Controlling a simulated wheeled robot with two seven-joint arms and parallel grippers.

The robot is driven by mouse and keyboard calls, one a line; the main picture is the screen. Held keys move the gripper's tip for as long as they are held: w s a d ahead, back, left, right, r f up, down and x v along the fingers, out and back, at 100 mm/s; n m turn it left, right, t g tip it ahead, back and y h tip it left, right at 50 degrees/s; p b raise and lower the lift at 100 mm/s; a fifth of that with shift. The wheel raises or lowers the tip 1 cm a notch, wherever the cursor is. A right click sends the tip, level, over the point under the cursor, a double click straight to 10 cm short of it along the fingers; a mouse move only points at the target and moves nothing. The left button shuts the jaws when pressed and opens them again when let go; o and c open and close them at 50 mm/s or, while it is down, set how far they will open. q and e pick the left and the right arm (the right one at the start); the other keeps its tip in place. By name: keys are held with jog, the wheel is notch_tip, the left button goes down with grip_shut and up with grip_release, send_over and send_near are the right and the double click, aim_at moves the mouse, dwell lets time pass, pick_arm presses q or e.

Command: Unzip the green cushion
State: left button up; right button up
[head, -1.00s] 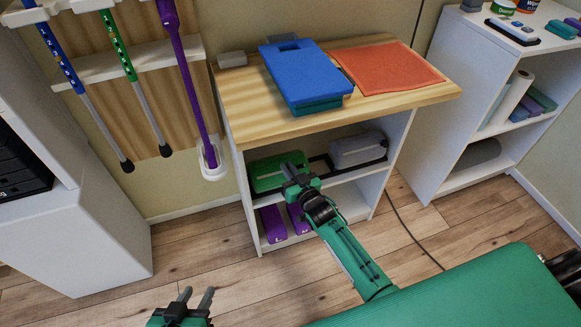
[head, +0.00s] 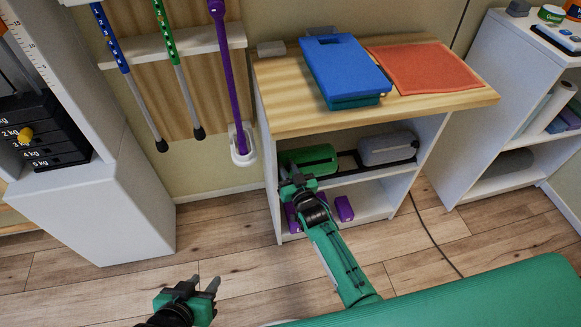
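The green cushion (head: 314,160) is a rounded block on the upper shelf of the wooden-topped unit, at its left side. Its zip is too small to make out. My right gripper (head: 290,172) is in front of the cushion's left lower part and covers some of it; whether they touch I cannot tell. Its fingertips are small and dark there, so their gap is unclear. My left gripper (head: 203,284) is low at the bottom of the view, far from the cushion, with its two fingers apart and nothing between them.
A grey cushion (head: 388,149) lies right of the green one, by a dark frame. Purple blocks (head: 344,208) are on the shelf below. Blue (head: 345,67) and orange (head: 424,68) pads lie on top (head: 280,95). A green padded surface (head: 480,295) fills the lower right. Floor (head: 235,235) lies open.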

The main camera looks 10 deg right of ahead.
jog(key=shift+o, duration=0.6)
pick_arm(q)
jog(key=shift+a, duration=0.1)
